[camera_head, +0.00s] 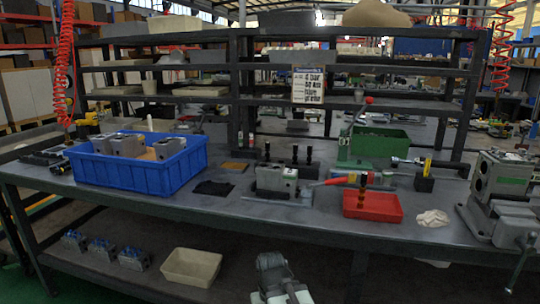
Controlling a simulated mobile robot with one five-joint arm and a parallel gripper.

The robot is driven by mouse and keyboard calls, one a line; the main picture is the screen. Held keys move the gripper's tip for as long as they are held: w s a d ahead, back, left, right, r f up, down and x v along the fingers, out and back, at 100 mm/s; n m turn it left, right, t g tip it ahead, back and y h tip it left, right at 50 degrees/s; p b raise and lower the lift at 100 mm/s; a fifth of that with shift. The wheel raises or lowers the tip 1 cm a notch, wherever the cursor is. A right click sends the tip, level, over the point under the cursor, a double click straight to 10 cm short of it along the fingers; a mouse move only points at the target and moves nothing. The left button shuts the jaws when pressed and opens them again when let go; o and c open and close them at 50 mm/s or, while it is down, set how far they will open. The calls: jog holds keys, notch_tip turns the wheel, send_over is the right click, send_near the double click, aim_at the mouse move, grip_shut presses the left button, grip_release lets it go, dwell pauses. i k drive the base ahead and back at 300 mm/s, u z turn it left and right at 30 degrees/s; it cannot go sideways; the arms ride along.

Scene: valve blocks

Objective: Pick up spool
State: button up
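My gripper (282,294) shows at the bottom middle edge, below and in front of the workbench, well apart from everything on it. It is small and cut off, so I cannot tell whether it is open or shut. A grey metal valve block (276,181) stands on the middle of the bench. Small dark upright cylinders (308,156) stand just behind it; one may be the spool, but I cannot tell for sure. A thin silvery rod (272,201) lies along the bench in front of the block.
A blue crate (126,177) with grey blocks stands on the left of the dark workbench (225,212). A red tray (372,206), a white cloth (433,218) and a vise (502,195) are to the right. A green bin (379,141) is behind. A beige tray (191,267) sits on the lower shelf.

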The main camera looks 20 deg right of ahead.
aim_at(309, 147)
jog(key=u, duration=0.25)
jog(key=i, duration=0.6)
jog(key=u, duration=0.5)
jog(key=k, duration=0.9)
jog(key=u, duration=0.15)
jog(key=i, duration=0.9)
jog(key=z, duration=0.1)
